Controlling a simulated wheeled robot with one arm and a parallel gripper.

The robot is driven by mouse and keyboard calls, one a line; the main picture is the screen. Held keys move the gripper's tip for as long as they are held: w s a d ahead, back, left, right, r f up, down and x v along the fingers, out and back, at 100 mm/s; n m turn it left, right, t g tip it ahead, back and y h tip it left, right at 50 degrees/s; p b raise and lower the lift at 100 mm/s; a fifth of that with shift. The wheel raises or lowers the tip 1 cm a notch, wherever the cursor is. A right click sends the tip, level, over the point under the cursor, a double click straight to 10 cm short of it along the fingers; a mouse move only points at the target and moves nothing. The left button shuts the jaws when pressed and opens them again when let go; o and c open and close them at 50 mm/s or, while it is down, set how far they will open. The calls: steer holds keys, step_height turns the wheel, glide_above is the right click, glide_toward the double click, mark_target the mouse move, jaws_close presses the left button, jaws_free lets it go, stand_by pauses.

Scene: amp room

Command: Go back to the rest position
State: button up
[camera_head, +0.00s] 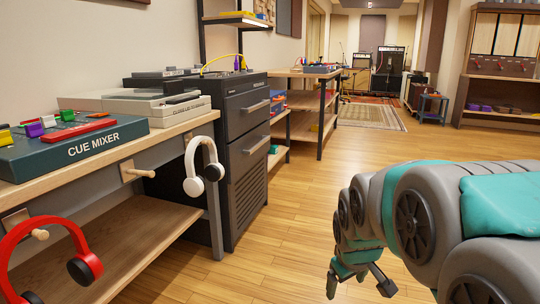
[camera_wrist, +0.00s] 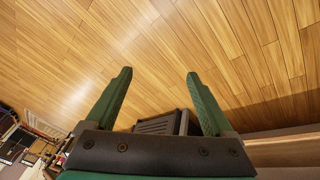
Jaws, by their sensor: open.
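My gripper (camera_head: 358,279) hangs over the wooden floor at the lower right of the head view, at the end of my teal and grey arm. In the wrist view my gripper (camera_wrist: 158,100) shows two green fingers spread well apart with nothing between them but floor behind. It is apart from the bench and touches nothing that I can see.
At left, a wooden bench (camera_head: 120,162) bears a cue mixer (camera_head: 75,147). White headphones (camera_head: 203,166) and red headphones (camera_head: 48,250) hang from its front pegs. A dark drawer cabinet (camera_head: 246,140) stands beyond. The wooden floor (camera_head: 290,215) between bench and arm is clear.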

steer(key=s+a+f+m+g, duration=0.1)
steer(key=s+f+m+g, duration=0.15)
steer(key=s, duration=1.15)
steer(key=s+a+f+m+g, duration=0.1)
steer(key=s+m+g, duration=0.15)
steer(key=s, duration=1.15)
step_height(320, 180, up, 14)
steer(key=p, duration=1.4)
steer(key=shift+g+y, duration=0.3)
steer(key=shift+y, duration=0.1)
steer(key=shift+w+d, duration=0.1)
